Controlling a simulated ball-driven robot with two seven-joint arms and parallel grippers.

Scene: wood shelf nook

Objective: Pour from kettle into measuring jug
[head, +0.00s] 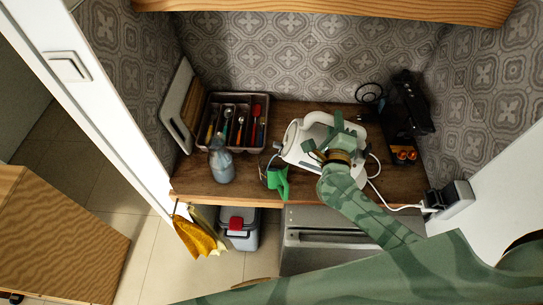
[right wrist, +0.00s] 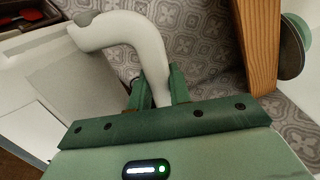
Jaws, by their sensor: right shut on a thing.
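The white kettle (head: 296,146) is over the middle of the wooden counter, tilted toward the left. My right gripper (head: 335,140) is shut on its handle. In the right wrist view the pale handle (right wrist: 125,32) passes between the fingers of my right gripper (right wrist: 158,85), and the grey-white kettle body (right wrist: 75,85) lies to the left. The measuring jug (head: 276,181), of which a bright green part shows best, stands near the counter's front edge, just left of and below the kettle. Its contents cannot be made out. My left gripper is not in view.
A grey-blue bottle (head: 221,162) stands left of the jug. A cutlery tray (head: 236,97) and leaning boards (head: 181,105) are behind it. A black machine (head: 406,105) stands at the right. A white cord (head: 392,203) runs to the wall socket at right.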

